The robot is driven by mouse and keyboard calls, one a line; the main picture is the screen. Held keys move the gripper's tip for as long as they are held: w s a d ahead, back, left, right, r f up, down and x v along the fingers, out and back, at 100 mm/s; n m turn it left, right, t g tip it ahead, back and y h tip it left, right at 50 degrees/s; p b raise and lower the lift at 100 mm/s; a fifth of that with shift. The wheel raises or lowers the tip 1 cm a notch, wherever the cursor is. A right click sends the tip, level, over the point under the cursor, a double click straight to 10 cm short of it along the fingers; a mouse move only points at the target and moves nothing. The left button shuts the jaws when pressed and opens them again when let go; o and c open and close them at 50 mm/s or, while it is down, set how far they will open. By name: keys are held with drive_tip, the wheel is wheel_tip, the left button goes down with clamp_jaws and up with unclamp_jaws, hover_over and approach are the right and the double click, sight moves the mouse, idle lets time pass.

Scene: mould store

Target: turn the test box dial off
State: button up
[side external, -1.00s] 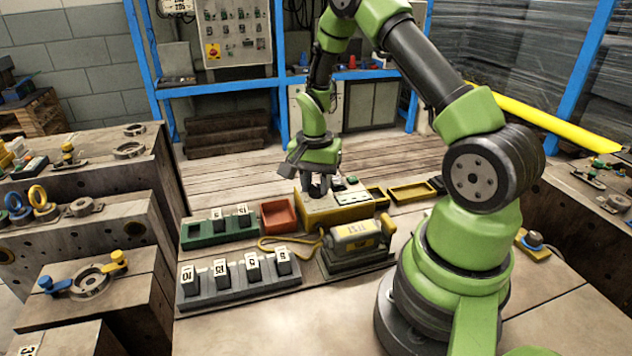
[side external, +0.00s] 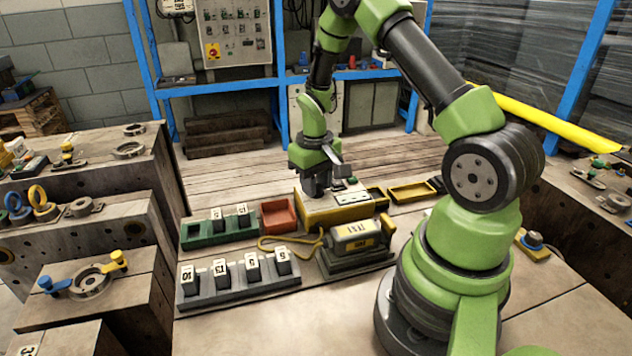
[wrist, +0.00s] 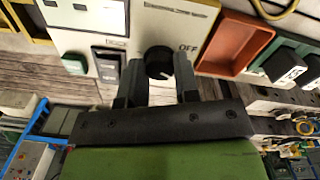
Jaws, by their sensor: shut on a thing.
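The test box (side external: 345,214) is yellow with a pale top panel and stands on the bench in front of my arm. Its panel (wrist: 90,42) fills the upper part of the wrist view. The round black dial (wrist: 157,60) sits on this panel, with the printed word OFF (wrist: 188,48) just right of it. My gripper (side external: 316,191) points down over the left part of the box. In the wrist view its two fingers are shut on the dial, one on each side. A small pale mark shows at the dial's lower edge; its exact pointing is unclear. The side view hides the dial.
A red tray (side external: 277,216) and a green rack (side external: 197,233) stand left of the box. A grey rack (side external: 205,297) with numbered blocks and a TEST-labelled unit (side external: 356,262) stand nearer the camera. A yellow tray (side external: 412,191) lies to the right.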

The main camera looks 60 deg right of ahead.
drive_tip(key=n, duration=0.6)
drive_tip(key=shift+n, duration=0.4)
idle(0.4)
drive_tip(key=o, duration=0.9)
drive_tip(key=shift+o, duration=0.2)
wheel_tip(320, 180, up, 10)
drive_tip(key=shift+a, duration=0.15)
